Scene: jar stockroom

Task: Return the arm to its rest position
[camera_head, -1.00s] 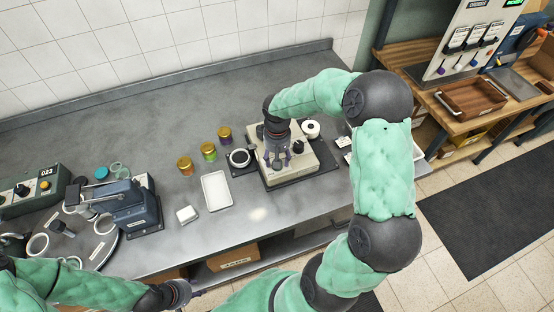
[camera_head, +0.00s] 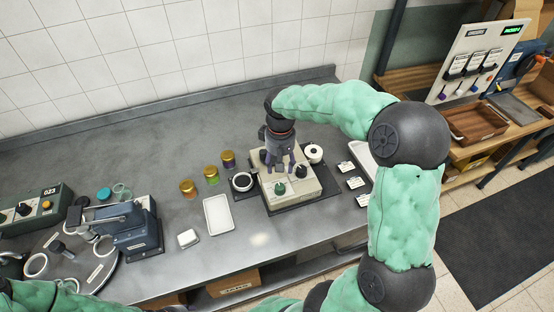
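My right arm, in green padding, reaches over the counter from the right. Its gripper (camera_head: 279,162) points down above the beige device (camera_head: 304,187), which has a green knob (camera_head: 280,188) and a black knob (camera_head: 302,171). The fingers look spread, with nothing seen between them. The gripper hides part of the device's top. My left arm shows only as a green piece at the lower left edge, and its gripper is out of the picture.
Several small jars with coloured lids, one of them amber (camera_head: 188,188), stand left of the device. A white tray (camera_head: 218,215) lies in front of them. A blue-grey machine (camera_head: 135,228) stands at the left. White label cards (camera_head: 354,183) lie to the right. The counter's back (camera_head: 150,130) is clear.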

